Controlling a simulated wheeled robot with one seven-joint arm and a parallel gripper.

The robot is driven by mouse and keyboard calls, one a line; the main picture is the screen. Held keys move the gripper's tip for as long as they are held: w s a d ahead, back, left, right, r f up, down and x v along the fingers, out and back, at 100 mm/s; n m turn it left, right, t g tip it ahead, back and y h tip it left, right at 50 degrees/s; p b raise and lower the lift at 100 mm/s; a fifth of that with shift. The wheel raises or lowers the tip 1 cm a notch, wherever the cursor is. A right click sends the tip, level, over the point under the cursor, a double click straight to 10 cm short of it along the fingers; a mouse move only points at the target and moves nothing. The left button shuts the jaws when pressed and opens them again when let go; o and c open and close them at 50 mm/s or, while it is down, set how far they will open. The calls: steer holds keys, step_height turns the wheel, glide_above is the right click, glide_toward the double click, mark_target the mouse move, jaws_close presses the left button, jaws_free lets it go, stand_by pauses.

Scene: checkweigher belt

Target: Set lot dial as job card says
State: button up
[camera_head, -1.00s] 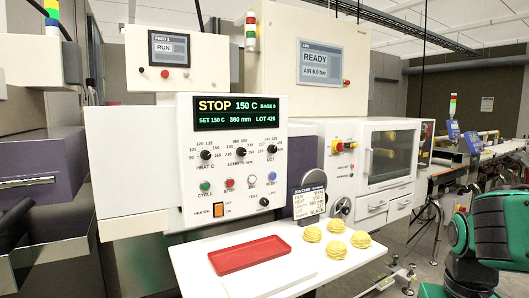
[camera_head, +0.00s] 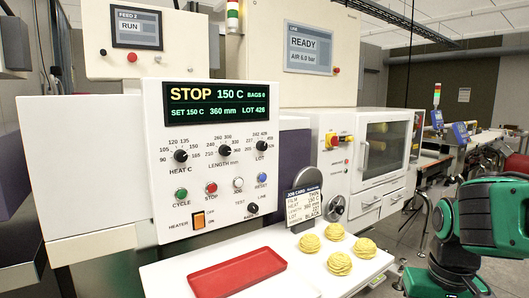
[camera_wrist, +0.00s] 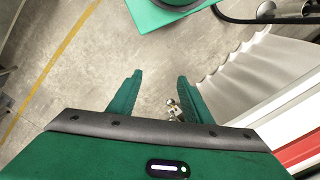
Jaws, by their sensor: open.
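The lot dial (camera_head: 261,146) is a small black knob at the upper right of the white control panel (camera_head: 170,150), with numbered marks around it. The green display (camera_head: 217,103) above reads STOP, 150 C, 360 mm and LOT 426. The job card (camera_head: 304,209) stands at the panel's lower right; film THIN, heat 150 C and 360 mm are legible, but its lot line is too small to read surely. My gripper (camera_wrist: 159,80) shows in the wrist view, open and empty, pointing down over the floor. It is out of the head view and away from the dial.
Heat (camera_head: 181,156) and length (camera_head: 225,151) dials sit left of the lot dial, with several buttons, a test knob (camera_head: 252,208) and a heater switch (camera_head: 198,220) below. A red tray (camera_head: 237,274) and several yellow nests (camera_head: 310,243) lie on the white shelf. My green arm is at right.

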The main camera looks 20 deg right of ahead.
steer(key=w+r+n+t, duration=0.2)
steer(key=w+r+t, duration=0.15)
steer(key=w, duration=0.85)
steer(key=n+t+y, duration=0.4)
steer(key=t+y, duration=0.1)
steer(key=t, duration=0.9)
glide_toward(264, 147)
steer(key=shift+g, duration=0.25)
steer(key=x, duration=0.8)
steer(key=shift+w+a+r, duration=0.1)
steer(key=shift+w+r, duration=0.05)
steer(key=shift+w, duration=0.15)
